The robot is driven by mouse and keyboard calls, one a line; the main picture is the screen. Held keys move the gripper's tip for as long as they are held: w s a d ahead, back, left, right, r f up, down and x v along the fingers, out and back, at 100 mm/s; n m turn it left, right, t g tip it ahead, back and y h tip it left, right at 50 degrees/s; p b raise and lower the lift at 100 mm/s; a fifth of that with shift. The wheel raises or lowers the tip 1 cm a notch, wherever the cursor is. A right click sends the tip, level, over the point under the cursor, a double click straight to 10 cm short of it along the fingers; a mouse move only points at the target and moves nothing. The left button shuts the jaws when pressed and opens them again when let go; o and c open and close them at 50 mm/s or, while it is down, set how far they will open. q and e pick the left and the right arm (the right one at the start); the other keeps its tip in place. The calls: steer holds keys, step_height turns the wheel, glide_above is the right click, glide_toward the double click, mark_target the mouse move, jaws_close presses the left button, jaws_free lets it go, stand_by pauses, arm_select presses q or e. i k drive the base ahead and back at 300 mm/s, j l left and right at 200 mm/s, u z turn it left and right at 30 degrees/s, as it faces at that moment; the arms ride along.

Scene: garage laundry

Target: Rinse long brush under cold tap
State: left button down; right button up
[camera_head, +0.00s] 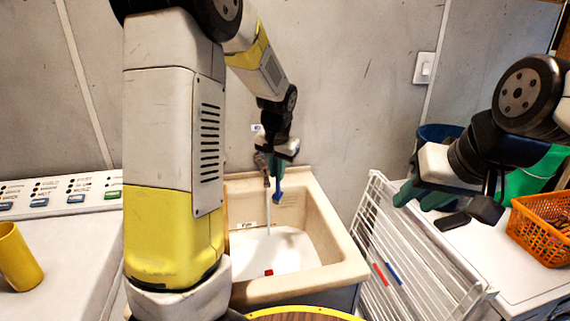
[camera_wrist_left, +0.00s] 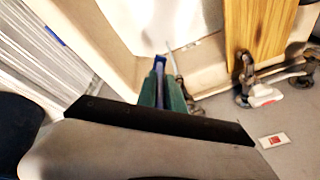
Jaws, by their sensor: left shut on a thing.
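My left gripper (camera_head: 279,166) is over the back of the sink (camera_head: 338,233), shut on a blue thing (camera_head: 279,190) that hangs below its fingers and looks like the brush's handle. In the left wrist view, the blue piece (camera_wrist_left: 160,66) shows between the green fingers (camera_wrist_left: 168,92). The tap (camera_head: 263,166) is just left of that gripper, and a thin pale stream (camera_head: 268,215) runs down from it into the basin. I cannot tell whether the stream touches the brush; its bristles are not clear. My right gripper (camera_head: 424,196) is open and empty, right of the sink.
A white drying rack (camera_head: 405,250) stands right of the sink. Further right are a dark phone-like object (camera_head: 452,221) and an orange basket (camera_head: 543,225). A yellow cup (camera_head: 17,257) stands left on a white machine.

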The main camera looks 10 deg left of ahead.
mark_target(261, 156)
steer(key=k+l, duration=0.1)
steer(key=l, duration=0.7)
steer(key=k+l, duration=0.1)
steer(key=l, duration=0.65)
steer(key=l+u, duration=0.4)
steer(key=k+l+u, duration=0.15)
steer(key=l+u, duration=0.15)
steer(key=u, duration=0.15)
steer(key=i+u, duration=0.2)
steer(key=u, duration=0.85)
steer(key=i, duration=0.3)
